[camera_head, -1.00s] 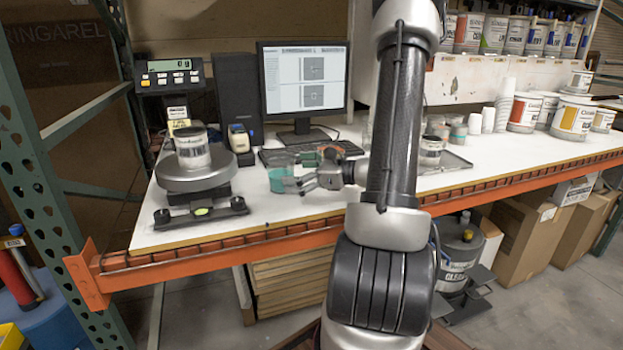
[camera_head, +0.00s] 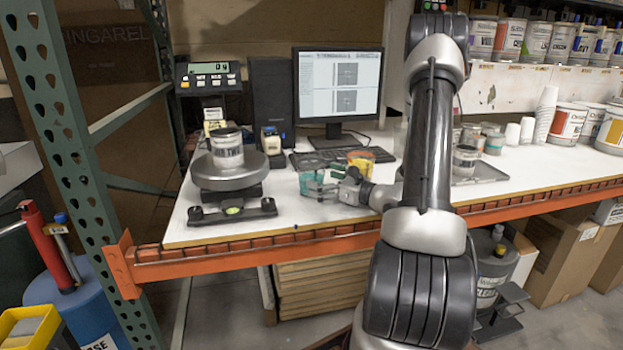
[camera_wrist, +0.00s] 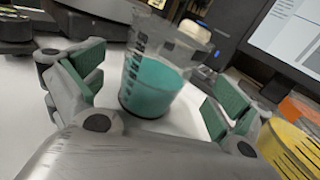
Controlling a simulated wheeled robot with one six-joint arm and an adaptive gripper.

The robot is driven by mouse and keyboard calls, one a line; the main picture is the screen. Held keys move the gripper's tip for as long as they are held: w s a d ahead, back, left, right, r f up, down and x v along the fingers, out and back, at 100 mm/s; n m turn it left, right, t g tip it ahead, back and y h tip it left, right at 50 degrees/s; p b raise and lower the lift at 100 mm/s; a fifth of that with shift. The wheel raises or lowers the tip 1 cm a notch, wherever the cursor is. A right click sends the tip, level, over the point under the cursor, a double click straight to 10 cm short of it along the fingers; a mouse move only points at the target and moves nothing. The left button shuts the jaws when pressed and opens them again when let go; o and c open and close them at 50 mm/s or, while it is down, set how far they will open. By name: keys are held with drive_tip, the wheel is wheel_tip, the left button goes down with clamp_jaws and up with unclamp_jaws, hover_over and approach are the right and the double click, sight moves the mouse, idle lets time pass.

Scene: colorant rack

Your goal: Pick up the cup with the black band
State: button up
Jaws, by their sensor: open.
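A clear cup of teal liquid (camera_head: 311,182) stands on the white table, right of the scale. In the wrist view this teal cup (camera_wrist: 150,85) shows black marks up its side and a dark ring at its base. My gripper (camera_head: 333,187) is at the cup. In the wrist view my gripper (camera_wrist: 160,85) is open, with one green pad on each side of the cup and visible gaps between. A can with a dark label band (camera_head: 227,150) sits on the scale. Another dark-banded can (camera_head: 466,160) stands on the tray. I cannot tell which band the task means.
A yellow cup (camera_head: 361,161) stands close behind my gripper; it also shows at the right of the wrist view (camera_wrist: 288,150). The scale (camera_head: 229,172) is to the left. A monitor (camera_head: 338,85) and keyboard (camera_head: 342,155) are behind. Table is clear in front.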

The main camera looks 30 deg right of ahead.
drive_tip(key=x, duration=0.3)
drive_tip(key=shift+w+a, duration=0.2)
drive_tip(key=shift+w, duration=0.15)
drive_tip(key=shift+c, duration=0.2)
drive_tip(key=c, duration=1.1)
drive_tip(key=shift+c, duration=0.2)
drive_tip(key=shift+r, duration=0.1)
